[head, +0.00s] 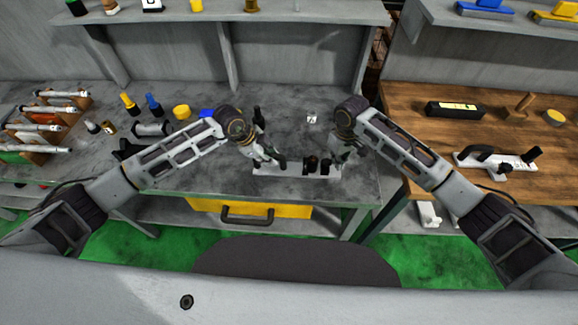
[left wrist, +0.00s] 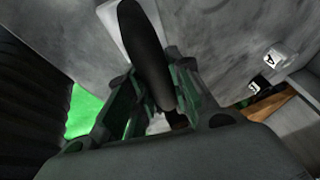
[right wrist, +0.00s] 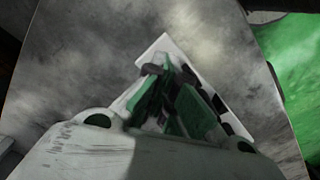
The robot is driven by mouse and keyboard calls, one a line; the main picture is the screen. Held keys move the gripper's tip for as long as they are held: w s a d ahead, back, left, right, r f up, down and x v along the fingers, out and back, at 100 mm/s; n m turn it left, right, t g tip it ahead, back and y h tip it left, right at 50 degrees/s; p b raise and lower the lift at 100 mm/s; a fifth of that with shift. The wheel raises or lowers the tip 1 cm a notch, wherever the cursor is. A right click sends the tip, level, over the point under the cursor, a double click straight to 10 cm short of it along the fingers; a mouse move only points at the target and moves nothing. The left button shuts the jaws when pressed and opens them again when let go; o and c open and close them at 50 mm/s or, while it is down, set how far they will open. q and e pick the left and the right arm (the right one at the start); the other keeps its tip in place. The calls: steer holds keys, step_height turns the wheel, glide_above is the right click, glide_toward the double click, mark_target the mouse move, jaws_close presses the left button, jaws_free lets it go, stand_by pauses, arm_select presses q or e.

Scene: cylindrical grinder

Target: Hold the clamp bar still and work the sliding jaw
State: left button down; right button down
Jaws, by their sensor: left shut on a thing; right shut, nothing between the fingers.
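A white base plate (head: 262,171) lies on the grey bench, with several small dark parts (head: 312,163) standing on it. I cannot tell which of these is the sliding jaw. My left gripper (head: 276,161) is at the plate's left end. In the left wrist view it is shut on a long dark rounded bar (left wrist: 146,50), with the plate (left wrist: 115,18) behind it. My right gripper (head: 337,157) is at the plate's right end. In the right wrist view its fingers (right wrist: 158,80) are closed and empty over the plate (right wrist: 195,72), and they hide part of it.
A white lettered cube (head: 311,118) sits behind the plate, and a yellow drawer (head: 290,212) is below the bench. Bottles (head: 130,103) and a rack (head: 45,120) stand at the left. A wooden table (head: 420,130) at the right holds a level (head: 455,109) and a black-handled tool (head: 490,160).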

mark_target(329, 162)
arm_select(q)
steer(key=shift+d, duration=0.1)
arm_select(e)
steer(key=shift+s+a+f, duration=0.1)
steer(key=shift+s+a, duration=0.1)
steer(key=shift+a, duration=1.2)
stand_by(0.4)
steer(key=shift+a, duration=0.15)
steer(key=shift+r, duration=0.6)
steer(key=shift+w+d+r, duration=0.1)
steer(key=shift+d+r, duration=0.1)
steer(key=shift+r, duration=0.45)
steer(key=shift+w+d+r, duration=0.1)
steer(key=shift+d+r, duration=0.05)
steer(key=shift+r, duration=0.45)
steer(key=shift+d+r, duration=0.15)
steer(key=shift+r, duration=0.75)
steer(key=shift+d+r, duration=0.1)
steer(key=shift+r, duration=0.75)
arm_select(q)
steer(key=c, duration=1.2)
jaws_free()
